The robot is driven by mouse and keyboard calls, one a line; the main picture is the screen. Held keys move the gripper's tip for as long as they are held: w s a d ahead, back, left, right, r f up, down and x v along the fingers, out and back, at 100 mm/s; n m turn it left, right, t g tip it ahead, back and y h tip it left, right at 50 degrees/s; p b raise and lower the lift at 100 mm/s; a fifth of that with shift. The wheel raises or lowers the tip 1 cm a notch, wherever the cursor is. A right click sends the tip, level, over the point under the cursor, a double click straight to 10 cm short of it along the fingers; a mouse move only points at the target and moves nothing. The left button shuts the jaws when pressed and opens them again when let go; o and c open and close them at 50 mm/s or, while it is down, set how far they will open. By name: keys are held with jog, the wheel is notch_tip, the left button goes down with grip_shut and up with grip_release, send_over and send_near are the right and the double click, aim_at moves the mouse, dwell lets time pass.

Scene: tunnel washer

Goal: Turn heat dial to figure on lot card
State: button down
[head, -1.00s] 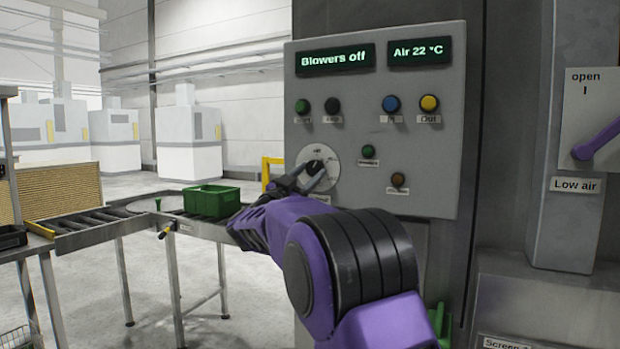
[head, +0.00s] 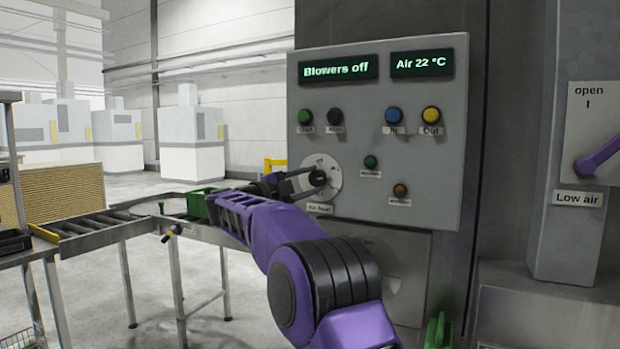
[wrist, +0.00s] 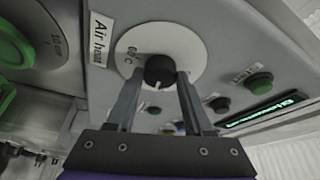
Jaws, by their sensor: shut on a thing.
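The heat dial (head: 332,190) is a white disc with a black knob on the grey control panel (head: 375,200); a label reading "Air heat" sits below it. In the wrist view the black knob (wrist: 160,70) has a light pointer mark, and "60 C" shows on the white disc (wrist: 185,42). My gripper (head: 312,181) reaches in from the left in the head view, its two fingers shut on the knob. The fingers also show on both sides of the knob in the wrist view (wrist: 160,82). I cannot see a lot card in these frames.
A roller conveyor (head: 110,228) stands left, with a green crate (head: 198,203) partly behind my arm.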

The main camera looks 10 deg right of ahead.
jog(key=m, duration=0.1)
jog(key=m+g+y+p, duration=0.1)
jog(key=m, duration=0.3)
jog(key=shift+r+p, duration=0.3)
jog(key=shift+p, duration=0.05)
jog(key=m+y, duration=0.2)
jog(key=m, duration=0.2)
jog(key=shift+g, duration=0.4)
jog(key=m+y+b, duration=0.1)
jog(key=m, duration=0.1)
jog(key=m+y, duration=0.1)
jog(key=m, duration=0.1)
jog(key=shift+s+d+r+t+b, duration=0.1)
jog(key=shift+s+d+t+b, duration=0.1)
jog(key=shift+t+b, duration=0.15)
jog(key=shift+m+t+y+b, duration=0.35)
jog(key=shift+m+y+b, duration=0.75)
jog(key=shift+m, duration=0.3)
jog(key=shift+r, duration=0.1)
jog(key=shift+c, duration=1.5)
grip_release()
jog(key=shift+r, duration=0.1)
